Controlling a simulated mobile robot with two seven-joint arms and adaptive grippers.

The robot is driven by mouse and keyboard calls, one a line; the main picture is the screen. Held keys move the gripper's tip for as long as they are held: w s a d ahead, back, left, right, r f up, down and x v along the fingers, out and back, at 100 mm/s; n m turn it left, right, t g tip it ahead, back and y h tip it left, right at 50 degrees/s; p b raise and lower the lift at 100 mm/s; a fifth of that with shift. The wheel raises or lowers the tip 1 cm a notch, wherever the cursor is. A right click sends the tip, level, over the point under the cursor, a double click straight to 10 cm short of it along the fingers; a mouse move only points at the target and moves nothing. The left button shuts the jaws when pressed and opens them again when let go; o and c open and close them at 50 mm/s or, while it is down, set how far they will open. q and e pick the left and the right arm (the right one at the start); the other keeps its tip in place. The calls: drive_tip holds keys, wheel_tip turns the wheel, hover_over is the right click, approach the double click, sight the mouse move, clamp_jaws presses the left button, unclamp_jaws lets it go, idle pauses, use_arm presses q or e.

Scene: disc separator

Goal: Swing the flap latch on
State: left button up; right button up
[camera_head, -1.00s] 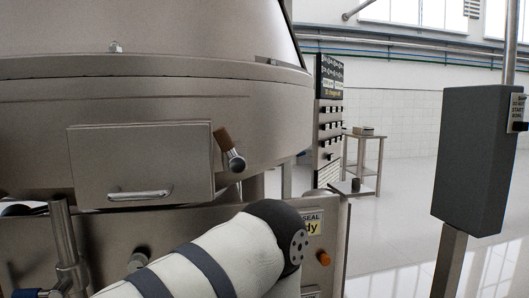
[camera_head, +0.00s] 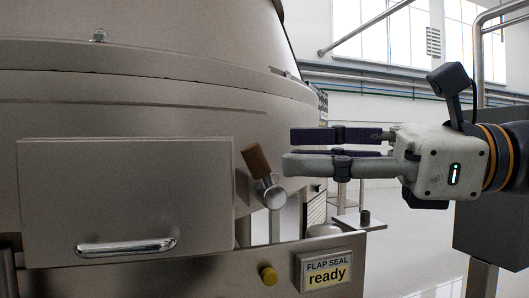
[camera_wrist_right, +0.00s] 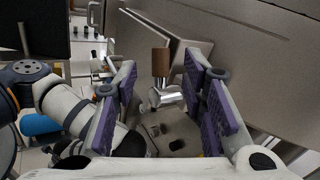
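The flap (camera_head: 125,195) is a grey metal box-like door with a bar handle (camera_head: 125,247), flat against the machine. Its latch (camera_head: 254,162), a brown grip on a metal pivot, sits just right of the flap and tilts up to the left. My right gripper (camera_head: 288,150) comes in from the right, with its open fingertips just right of the latch. In the right wrist view the latch's brown grip (camera_wrist_right: 161,62) and metal pivot (camera_wrist_right: 165,96) appear between the spread purple-padded fingers, not visibly touching either.
A grey box (camera_head: 490,225) on a post stands behind my right arm. The machine's wall rises close behind the latch.

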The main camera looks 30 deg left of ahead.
sight(264, 157)
drive_tip(key=x, duration=0.4)
drive_tip(key=shift+s+a, duration=0.1)
drive_tip(key=shift+a, duration=0.3)
clamp_jaws()
drive_tip(key=shift+s+a+r+n+t+h+p, duration=0.15)
drive_tip(key=shift+s+r+n+t+h+p, duration=0.25)
drive_tip(key=shift+p, duration=0.7)
drive_tip(key=shift+w+f, duration=0.1)
drive_tip(key=shift+f, duration=0.15)
drive_tip(key=shift+w+f, duration=0.15)
drive_tip(key=shift+f, duration=0.05)
use_arm(q)
drive_tip(key=shift+t, duration=0.6)
drive_tip(key=w+r, duration=0.3)
use_arm(e)
unclamp_jaws()
